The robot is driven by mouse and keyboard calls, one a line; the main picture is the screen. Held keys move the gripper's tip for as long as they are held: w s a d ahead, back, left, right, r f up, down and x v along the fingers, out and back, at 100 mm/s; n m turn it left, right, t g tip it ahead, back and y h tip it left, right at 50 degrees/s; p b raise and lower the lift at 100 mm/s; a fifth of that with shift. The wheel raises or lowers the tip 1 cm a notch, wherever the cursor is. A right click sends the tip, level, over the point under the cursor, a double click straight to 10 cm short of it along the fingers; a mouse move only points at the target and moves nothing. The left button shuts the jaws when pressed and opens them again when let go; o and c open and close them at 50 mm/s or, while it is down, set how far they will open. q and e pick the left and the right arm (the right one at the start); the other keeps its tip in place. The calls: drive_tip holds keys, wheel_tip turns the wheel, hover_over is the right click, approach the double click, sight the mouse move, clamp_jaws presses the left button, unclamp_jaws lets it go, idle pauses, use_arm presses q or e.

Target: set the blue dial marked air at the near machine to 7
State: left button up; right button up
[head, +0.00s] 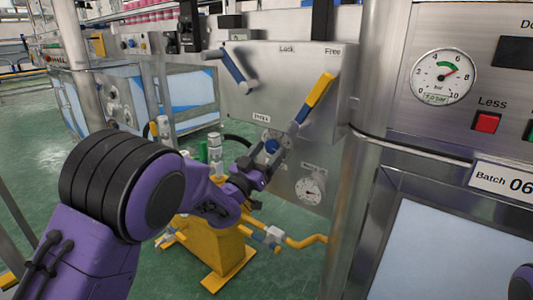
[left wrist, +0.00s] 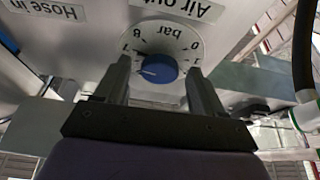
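The blue dial (left wrist: 157,69) sits on a round white scale plate marked "bar", under an upside-down "Air out" label, in the left wrist view. A white mark on the dial points to the left of that picture; the number it meets is not clear. My left gripper (left wrist: 159,78) is open, with one finger on each side of the dial; gaps show between fingers and dial. In the head view the dial (head: 271,146) shows partly behind my left gripper (head: 268,156), low on the near machine's steel panel (head: 265,75). My right gripper is not in view.
A yellow-handled lever (head: 318,92) and a blue-grey lever (head: 233,70) stick out above the dial. A small gauge (head: 309,190) is below right. A steel post (head: 352,190) stands to the right. A dark hose (left wrist: 304,45) and white fitting are right in the wrist view.

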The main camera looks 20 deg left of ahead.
use_arm(q)
drive_tip(key=p+v, duration=0.1)
drive_tip(key=v, duration=0.9)
drive_tip(key=shift+s+p, duration=0.2)
drive_tip(key=shift+p, duration=0.1)
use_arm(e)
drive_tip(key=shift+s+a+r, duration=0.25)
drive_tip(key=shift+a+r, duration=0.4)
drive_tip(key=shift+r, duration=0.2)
use_arm(q)
drive_tip(key=shift+a, duration=0.1)
